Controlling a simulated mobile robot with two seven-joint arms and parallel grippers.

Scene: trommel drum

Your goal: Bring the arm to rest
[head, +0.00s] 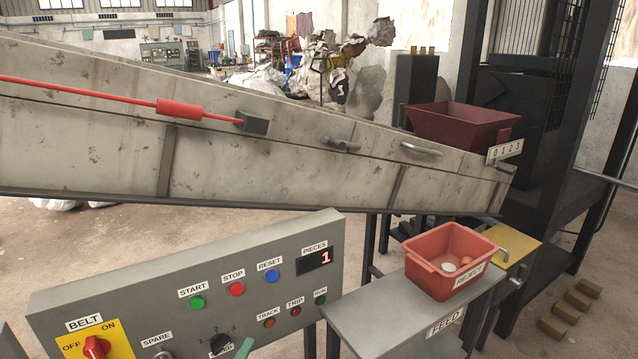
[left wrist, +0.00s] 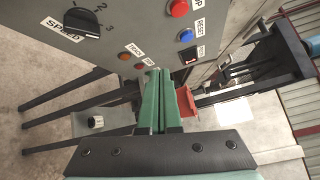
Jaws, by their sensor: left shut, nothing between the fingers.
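My left gripper shows only as a small green tip (head: 244,348) at the bottom edge of the head view, in front of the lower part of the grey control panel (head: 130,285). In the left wrist view its two green fingers (left wrist: 168,100) lie together, shut and empty. The panel fills the upper left of that view, with the black speed dial (left wrist: 82,21) beyond the fingers to the left. I cannot tell how far the fingertips are from the panel. My right gripper is in neither view.
The panel bears a red belt switch (head: 97,347), coloured buttons and a display reading 1. To the right, a red reject bin (head: 438,284) with a few small pieces stands on the feed shelf (head: 370,318). The long grey conveyor housing (head: 80,140) slopes behind the panel.

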